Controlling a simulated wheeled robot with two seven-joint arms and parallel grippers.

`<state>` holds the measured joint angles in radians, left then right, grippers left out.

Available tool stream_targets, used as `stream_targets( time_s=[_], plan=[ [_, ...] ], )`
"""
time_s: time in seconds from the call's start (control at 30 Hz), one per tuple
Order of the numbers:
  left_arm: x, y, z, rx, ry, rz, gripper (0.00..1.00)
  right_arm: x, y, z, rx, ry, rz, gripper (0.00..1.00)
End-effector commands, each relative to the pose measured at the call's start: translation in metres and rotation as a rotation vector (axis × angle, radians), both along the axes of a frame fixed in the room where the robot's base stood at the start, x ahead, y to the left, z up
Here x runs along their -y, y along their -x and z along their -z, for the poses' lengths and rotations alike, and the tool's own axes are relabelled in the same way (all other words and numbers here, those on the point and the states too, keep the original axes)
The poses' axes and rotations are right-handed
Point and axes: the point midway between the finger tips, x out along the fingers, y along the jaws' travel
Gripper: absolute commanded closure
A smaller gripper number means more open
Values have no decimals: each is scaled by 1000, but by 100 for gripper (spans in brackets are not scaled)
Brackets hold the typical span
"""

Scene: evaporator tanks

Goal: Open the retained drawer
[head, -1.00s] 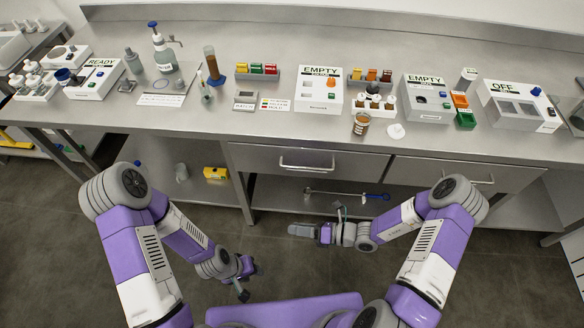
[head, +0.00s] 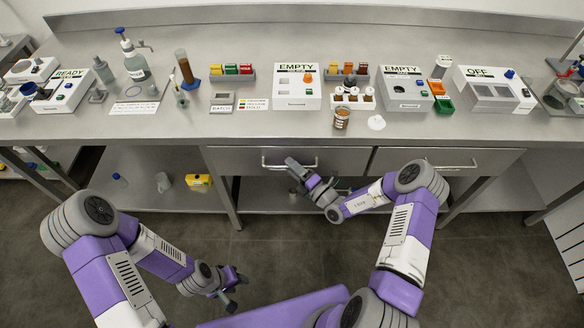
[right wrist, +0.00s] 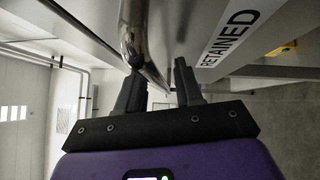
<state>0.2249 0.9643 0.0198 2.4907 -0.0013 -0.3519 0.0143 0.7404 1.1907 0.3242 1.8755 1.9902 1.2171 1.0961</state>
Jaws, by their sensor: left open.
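The retained drawer (head: 232,160) is the left of two steel drawers under the bench and looks shut. Its bar handle (head: 268,165) is partly covered by my right gripper (head: 291,163). In the right wrist view the word RETAINED is on the drawer front (right wrist: 232,30). There the handle bar (right wrist: 138,35) runs down toward the space between the fingers of my right gripper (right wrist: 157,82). These fingers stand apart, and I cannot tell whether either touches the bar. My left gripper (head: 230,290) is open and empty, low over the floor at the left.
A second drawer (head: 440,161) with its own handle is to the right. Bottles, racks and labelled boxes stand on the bench top (head: 225,130) above. A lower shelf (head: 150,195) holds a yellow object (head: 199,182). The floor in front is clear.

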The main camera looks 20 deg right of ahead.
Motion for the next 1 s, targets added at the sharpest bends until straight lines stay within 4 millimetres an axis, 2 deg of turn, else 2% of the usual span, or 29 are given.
stream_targets(
  time_s=[0.3,0.53,0.87,1.0],
  plan=[
    [0,0,0,0,0,0,57,-1,-3,-1,0,1,0,66],
    [0,0,0,0,0,0,57,-1,-3,-1,0,1,0,100],
    [0,0,0,0,0,0,57,-2,-2,-1,0,0,-1,100],
    [0,0,-3,0,0,0,57,-10,3,-1,-1,-1,-12,100]
  ],
)
